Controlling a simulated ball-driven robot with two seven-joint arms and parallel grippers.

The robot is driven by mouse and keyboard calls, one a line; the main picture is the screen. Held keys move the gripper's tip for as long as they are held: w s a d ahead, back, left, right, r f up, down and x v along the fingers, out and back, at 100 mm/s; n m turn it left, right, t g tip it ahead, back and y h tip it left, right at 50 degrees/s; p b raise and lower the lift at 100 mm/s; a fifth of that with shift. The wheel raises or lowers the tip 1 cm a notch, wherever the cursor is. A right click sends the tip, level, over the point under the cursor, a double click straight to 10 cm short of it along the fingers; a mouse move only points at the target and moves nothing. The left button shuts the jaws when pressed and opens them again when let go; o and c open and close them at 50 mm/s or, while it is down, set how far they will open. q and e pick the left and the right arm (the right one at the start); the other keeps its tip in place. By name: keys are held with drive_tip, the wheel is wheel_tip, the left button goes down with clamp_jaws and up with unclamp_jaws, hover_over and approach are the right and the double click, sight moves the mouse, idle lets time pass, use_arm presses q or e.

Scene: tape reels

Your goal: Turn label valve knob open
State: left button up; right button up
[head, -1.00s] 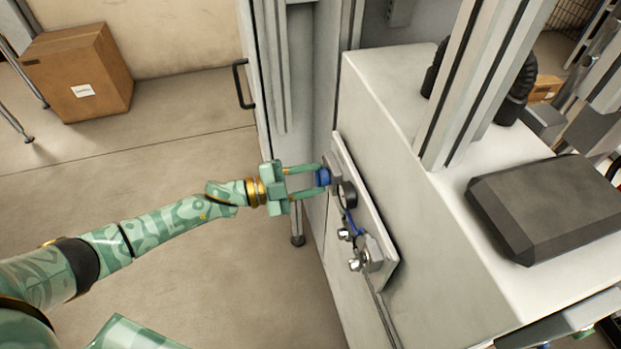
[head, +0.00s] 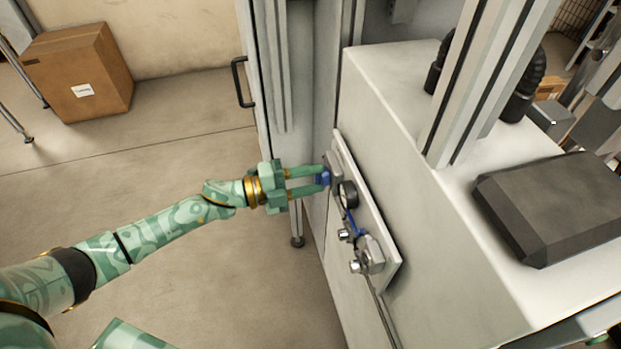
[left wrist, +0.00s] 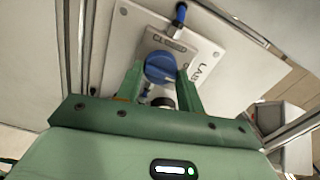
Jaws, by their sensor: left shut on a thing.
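The blue valve knob (head: 323,178) sits on a grey valve block at the upper end of a light panel (head: 385,235) on the machine's side. My left gripper (head: 322,178) reaches it from the left, with one finger on each side, and is shut on it. In the left wrist view the round knob (left wrist: 160,68) shows between the two green fingertips (left wrist: 160,75). Behind it is a grey plate (left wrist: 190,48) with partly readable lettering, "CL" and "LAB"; the fingers hide some of it. My right gripper is not in view.
A round gauge (head: 347,194), a blue tube (head: 354,223) and metal fittings (head: 371,256) sit just below the knob on the panel. A door handle (head: 243,82) is above left.

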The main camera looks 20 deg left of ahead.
use_arm(q)
drive_tip(key=shift+f, duration=0.1)
drive_tip(key=o, duration=1)
drive_tip(key=p+v, duration=0.1)
drive_tip(key=v, duration=1.5)
drive_tip(key=shift+s+a, duration=0.15)
